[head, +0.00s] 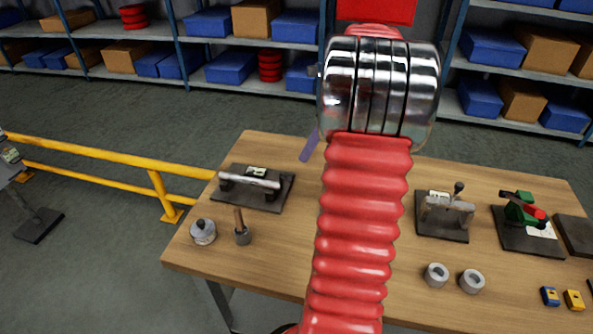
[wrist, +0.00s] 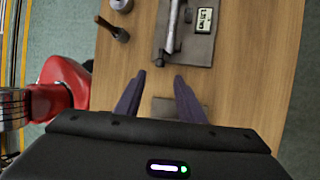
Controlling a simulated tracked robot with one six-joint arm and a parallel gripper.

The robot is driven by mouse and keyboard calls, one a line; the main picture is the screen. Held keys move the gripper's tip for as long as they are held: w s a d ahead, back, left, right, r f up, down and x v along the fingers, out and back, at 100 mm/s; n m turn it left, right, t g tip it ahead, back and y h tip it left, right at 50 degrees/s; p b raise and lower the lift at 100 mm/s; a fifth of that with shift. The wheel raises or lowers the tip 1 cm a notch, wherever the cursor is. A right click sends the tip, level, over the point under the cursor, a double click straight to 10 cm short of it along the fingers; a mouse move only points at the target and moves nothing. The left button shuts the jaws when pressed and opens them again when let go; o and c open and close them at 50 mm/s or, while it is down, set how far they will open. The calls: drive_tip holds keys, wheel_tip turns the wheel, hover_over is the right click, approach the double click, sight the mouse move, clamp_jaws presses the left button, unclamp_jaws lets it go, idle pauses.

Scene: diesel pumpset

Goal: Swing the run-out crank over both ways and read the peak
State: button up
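A dark base plate carries a horizontal grey shaft (head: 250,180) on two end blocks at the table's left, with a small display (head: 257,171) behind it. In the wrist view the shaft (wrist: 174,27) and display (wrist: 204,20) show near the top; the reading is too small to make out. A second fixture with an upright black-knobbed lever (head: 458,190) stands right of my arm. I cannot tell for certain which is the run-out crank. My gripper (wrist: 159,77) is open and empty, its two purple fingers apart, short of the shaft fixture in the picture. One finger shows in the head view.
A lidded pot (head: 203,232) and a wooden-handled tool in a cup (head: 242,233) stand at the table's left front. Two grey rings (head: 436,275) and a green-and-red fixture (head: 522,210) are at right. A yellow rail (head: 110,153) runs left of the table. My red arm hides the table's middle.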

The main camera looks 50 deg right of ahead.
sight(293, 176)
drive_tip(key=x, duration=0.8)
drive_tip(key=shift+r, duration=0.1)
clamp_jaws()
